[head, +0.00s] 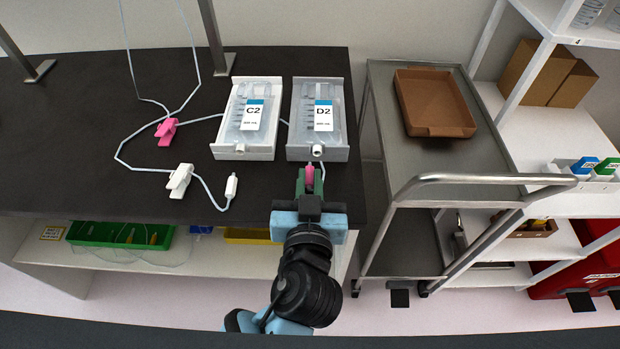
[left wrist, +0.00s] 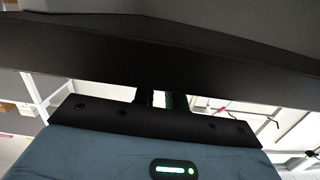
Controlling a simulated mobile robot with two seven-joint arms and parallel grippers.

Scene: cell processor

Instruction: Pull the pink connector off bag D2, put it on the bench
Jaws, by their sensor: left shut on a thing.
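Bag D2 (head: 323,97) lies in a white tray (head: 341,125) near the bench's right end, its white port (head: 318,151) facing the front edge. The pink connector (head: 310,174) is just in front of that port, between the green fingers of my left gripper (head: 309,182), which is shut on it. A short piece of white tube shows beside the connector. I cannot tell whether connector and port still touch. In the left wrist view the fingers (left wrist: 162,100) show only as dark stubs, and the connector cannot be made out. My right gripper is not in view.
Bag C2 (head: 253,113) lies in its own tray to the left. A pink clamp (head: 166,131), a white clamp (head: 180,180) and a white tube end (head: 231,187) lie on the dark bench (head: 60,130). A metal cart (head: 385,110) with a brown tray (head: 435,102) stands right of the bench.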

